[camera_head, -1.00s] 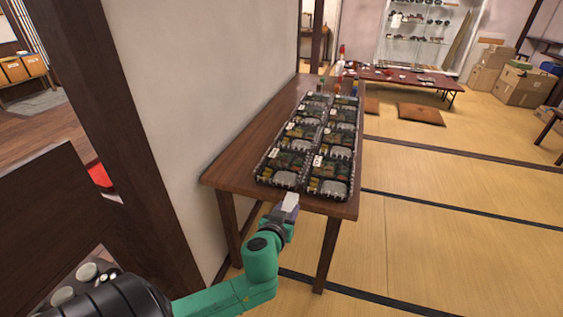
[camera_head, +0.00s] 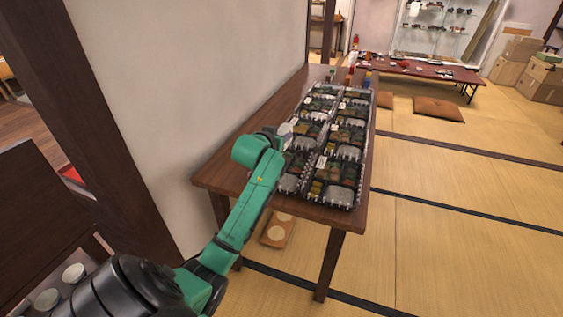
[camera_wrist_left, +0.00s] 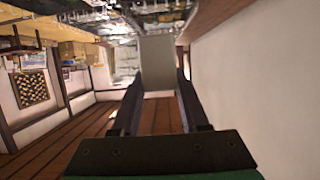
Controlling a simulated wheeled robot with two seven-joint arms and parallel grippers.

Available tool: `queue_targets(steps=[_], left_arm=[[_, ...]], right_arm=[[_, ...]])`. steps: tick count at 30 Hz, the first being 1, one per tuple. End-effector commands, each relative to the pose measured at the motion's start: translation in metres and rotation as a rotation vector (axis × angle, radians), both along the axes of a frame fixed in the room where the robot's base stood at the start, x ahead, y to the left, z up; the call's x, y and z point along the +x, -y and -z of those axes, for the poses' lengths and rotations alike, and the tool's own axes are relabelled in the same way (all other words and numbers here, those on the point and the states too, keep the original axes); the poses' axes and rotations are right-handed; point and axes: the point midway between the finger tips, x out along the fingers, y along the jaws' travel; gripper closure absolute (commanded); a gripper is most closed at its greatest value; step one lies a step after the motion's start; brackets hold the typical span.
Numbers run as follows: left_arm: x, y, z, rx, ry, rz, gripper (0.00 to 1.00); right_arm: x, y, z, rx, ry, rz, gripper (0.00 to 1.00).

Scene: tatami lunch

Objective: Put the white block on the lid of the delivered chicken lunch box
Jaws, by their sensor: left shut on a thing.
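My left gripper (camera_head: 279,133) is shut on the white block (camera_head: 285,128), above the left column of lunch boxes. In the left wrist view the block (camera_wrist_left: 157,62) sits between the two fingers of the gripper (camera_wrist_left: 158,85). Several black lunch boxes with clear lids stand in two columns on the wooden table, among them a near right one (camera_head: 333,180) and a far right one (camera_head: 357,99). Small white labels show on some lids. I cannot tell which box is the chicken one. My arm and gripper hide part of the left column. My right gripper is not in view.
The wooden table (camera_head: 228,166) has bare top left of the boxes, beside a white wall (camera_head: 190,70). Small bottles (camera_head: 350,76) stand at its far end. A low red table (camera_head: 420,69) and a cushion (camera_head: 438,109) are farther back. Tatami floor is open to the right.

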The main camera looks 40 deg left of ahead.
Motion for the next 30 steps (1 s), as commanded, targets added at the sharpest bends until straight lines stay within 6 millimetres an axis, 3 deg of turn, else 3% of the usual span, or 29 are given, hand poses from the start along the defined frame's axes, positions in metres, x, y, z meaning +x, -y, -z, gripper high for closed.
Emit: queue_targets(steps=[1, 3, 12, 24, 25, 27, 30], left_arm=[[-0.001, 0.0, 0.019, -0.003, -0.005, 0.0, 1.0], [0.0, 0.0, 0.038, -0.002, -0.003, 0.0, 1.0], [0.0, 0.0, 0.092, -0.002, -0.003, -0.001, 1.0], [0.0, 0.0, 0.102, 0.002, 0.001, -0.001, 1.0], [0.0, 0.0, 0.102, 0.002, 0.001, -0.001, 0.48], [0.0, 0.0, 0.102, 0.002, 0.001, -0.001, 0.26], [0.0, 0.0, 0.102, 0.002, 0.001, -0.001, 0.26]], right_arm=[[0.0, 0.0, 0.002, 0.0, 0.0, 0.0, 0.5], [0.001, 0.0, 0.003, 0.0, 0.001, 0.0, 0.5], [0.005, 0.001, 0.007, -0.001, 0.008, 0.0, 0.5], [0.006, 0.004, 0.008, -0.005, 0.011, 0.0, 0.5], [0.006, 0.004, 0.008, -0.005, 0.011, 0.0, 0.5], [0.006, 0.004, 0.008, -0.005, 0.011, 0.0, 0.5], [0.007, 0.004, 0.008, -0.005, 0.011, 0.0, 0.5]])
